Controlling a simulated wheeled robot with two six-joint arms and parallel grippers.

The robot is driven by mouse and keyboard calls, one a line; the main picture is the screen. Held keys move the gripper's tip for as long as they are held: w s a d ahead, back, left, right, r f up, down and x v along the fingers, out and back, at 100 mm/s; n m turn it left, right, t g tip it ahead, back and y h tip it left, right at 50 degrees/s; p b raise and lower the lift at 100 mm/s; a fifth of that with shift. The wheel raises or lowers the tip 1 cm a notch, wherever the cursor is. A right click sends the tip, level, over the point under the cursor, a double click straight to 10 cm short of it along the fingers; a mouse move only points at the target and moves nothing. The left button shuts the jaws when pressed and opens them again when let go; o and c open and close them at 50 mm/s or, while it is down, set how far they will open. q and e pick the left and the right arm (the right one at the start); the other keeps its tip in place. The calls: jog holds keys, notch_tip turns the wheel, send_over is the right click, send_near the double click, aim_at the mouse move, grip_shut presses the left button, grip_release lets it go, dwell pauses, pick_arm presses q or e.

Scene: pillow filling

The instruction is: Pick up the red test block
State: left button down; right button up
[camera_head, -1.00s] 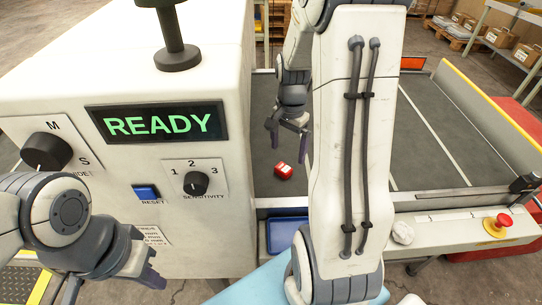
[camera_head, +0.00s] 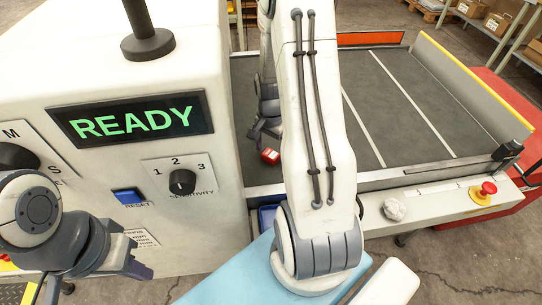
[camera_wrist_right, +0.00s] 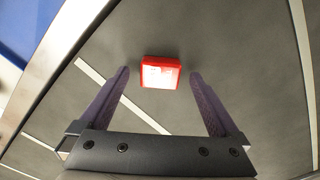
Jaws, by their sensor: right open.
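The red test block (camera_head: 270,156) lies on the dark belt beside the white machine, with a pale label on its top. In the right wrist view the block (camera_wrist_right: 160,72) lies just beyond the fingertips, roughly centred between them. My right gripper (camera_wrist_right: 158,78) is open and empty. In the head view my right gripper (camera_head: 262,137) is close behind the block, partly hidden by my own arm. I cannot tell its exact height above the belt. My left gripper (camera_head: 98,284) hangs at the lower left in front of the machine, with no object visible in it.
The white machine (camera_head: 200,235) with a READY display (camera_head: 130,118) stands left of the belt (camera_head: 400,110). A blue tray (camera_head: 267,218) is at the belt's near edge.

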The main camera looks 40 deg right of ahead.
jog(key=shift+f, duration=0.3)
grip_shut()
jog(key=shift+r, duration=0.15)
